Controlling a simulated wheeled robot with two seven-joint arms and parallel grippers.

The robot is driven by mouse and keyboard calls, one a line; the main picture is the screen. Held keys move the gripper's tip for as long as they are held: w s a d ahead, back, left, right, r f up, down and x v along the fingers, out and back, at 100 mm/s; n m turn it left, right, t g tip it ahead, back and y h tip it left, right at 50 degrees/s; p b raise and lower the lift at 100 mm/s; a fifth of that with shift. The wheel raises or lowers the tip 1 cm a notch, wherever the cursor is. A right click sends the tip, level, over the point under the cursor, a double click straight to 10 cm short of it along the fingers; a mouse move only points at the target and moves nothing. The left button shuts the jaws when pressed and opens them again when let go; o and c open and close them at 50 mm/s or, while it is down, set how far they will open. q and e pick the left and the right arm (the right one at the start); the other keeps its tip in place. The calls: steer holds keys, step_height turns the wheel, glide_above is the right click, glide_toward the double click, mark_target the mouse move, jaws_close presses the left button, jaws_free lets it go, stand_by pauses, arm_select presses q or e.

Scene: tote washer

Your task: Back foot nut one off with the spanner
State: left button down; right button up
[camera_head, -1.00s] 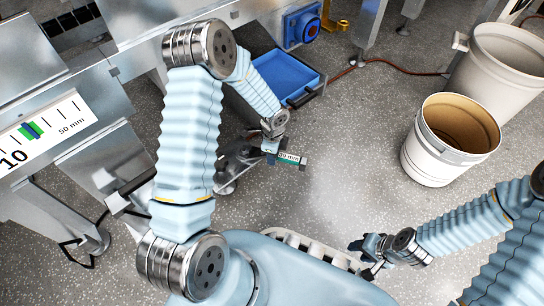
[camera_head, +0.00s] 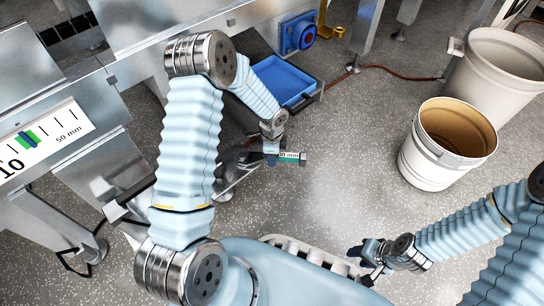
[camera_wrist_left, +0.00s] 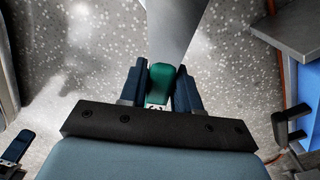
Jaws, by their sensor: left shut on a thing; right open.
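My left gripper (camera_head: 272,150) is low over the floor, beside the machine's legs. It is shut on the spanner, whose green handle with a size label (camera_head: 292,156) sticks out to the right. In the left wrist view the green handle (camera_wrist_left: 160,84) is between the dark fingers (camera_wrist_left: 158,88), and the grey steel shaft (camera_wrist_left: 175,28) runs away from them. The spanner's far end is out of that view. A machine foot (camera_head: 222,192) shows partly behind my left arm; I cannot make out its nut. My right gripper (camera_head: 367,257) is open and empty at lower right.
A blue tray (camera_head: 284,80) sits under the machine, right of my left forearm. Another machine foot (camera_head: 92,250) stands at lower left. A white bucket (camera_head: 425,165) and larger bin (camera_head: 500,80) stand at right. A red-brown hose (camera_head: 385,66) lies behind. The middle floor is clear.

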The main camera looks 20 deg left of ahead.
arm_select(q)
steer(key=shift+w+a+n, duration=0.4)
steer(key=shift+w+n, duration=0.4)
steer(key=shift+n, duration=0.1)
steer(key=shift+w+a+n, duration=0.3)
steer(key=shift+w+n, duration=0.15)
steer(key=shift+n, duration=0.25)
steer(key=shift+s+d+m, duration=0.15)
steer(key=shift+m, duration=0.15)
steer(key=shift+r, duration=0.15)
step_height(320, 180, up, 6)
steer(key=p, duration=0.4)
steer(key=shift+r, duration=0.2)
